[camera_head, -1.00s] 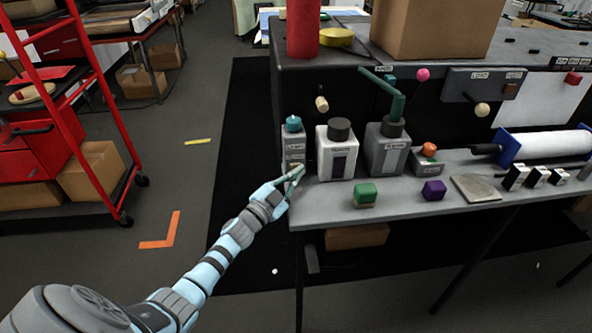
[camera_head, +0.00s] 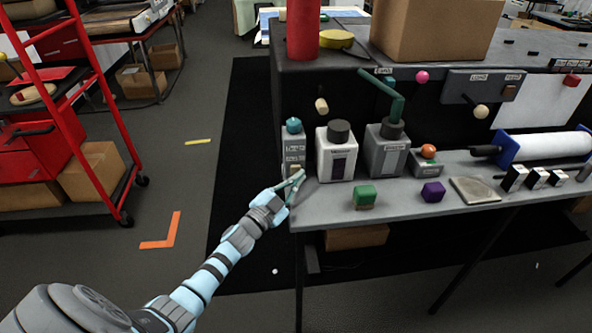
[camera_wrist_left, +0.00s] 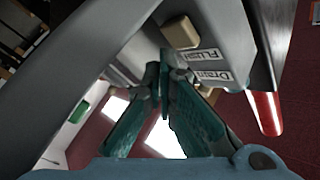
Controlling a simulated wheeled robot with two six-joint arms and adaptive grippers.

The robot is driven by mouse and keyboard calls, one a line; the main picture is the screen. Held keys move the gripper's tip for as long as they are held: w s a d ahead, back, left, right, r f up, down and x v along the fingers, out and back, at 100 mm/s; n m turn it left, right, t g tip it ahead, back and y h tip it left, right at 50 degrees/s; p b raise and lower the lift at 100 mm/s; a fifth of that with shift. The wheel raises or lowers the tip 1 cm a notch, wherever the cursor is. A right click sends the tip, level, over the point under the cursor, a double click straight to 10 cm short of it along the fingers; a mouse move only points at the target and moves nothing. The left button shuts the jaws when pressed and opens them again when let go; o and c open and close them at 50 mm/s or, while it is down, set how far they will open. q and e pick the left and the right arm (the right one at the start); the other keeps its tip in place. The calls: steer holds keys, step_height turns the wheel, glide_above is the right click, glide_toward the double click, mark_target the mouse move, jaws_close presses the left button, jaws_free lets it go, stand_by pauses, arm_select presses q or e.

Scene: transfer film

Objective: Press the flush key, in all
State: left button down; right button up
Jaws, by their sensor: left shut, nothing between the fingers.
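The flush key is a beige block (camera_wrist_left: 180,32) on a grey unit (camera_wrist_left: 225,25) in the left wrist view, beside printed labels reading Flush and Drain. In the head view the key (camera_head: 295,169) is small on the front of the grey unit with a teal knob (camera_head: 293,126), at the bench's left end. My left gripper (camera_head: 301,174) is shut and empty, close in front of the key. In the left wrist view its teal fingertips (camera_wrist_left: 167,62) are just below the key; I cannot tell whether they touch it. My right gripper is out of view.
A white unit (camera_head: 337,160) and a grey unit with a green lever (camera_head: 387,150) stand to the right.

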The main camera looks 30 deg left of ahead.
arm_select(q)
steer(key=shift+s+d+p, duration=0.55)
steer(key=shift+s+d, duration=0.2)
steer(key=shift+s, duration=0.2)
steer(key=shift+s+d+p, duration=0.5)
steer(key=shift+s+d, duration=0.2)
steer(key=shift+s, duration=0.25)
steer(key=shift+d+f, duration=0.1)
steer(key=shift+d, duration=0.05)
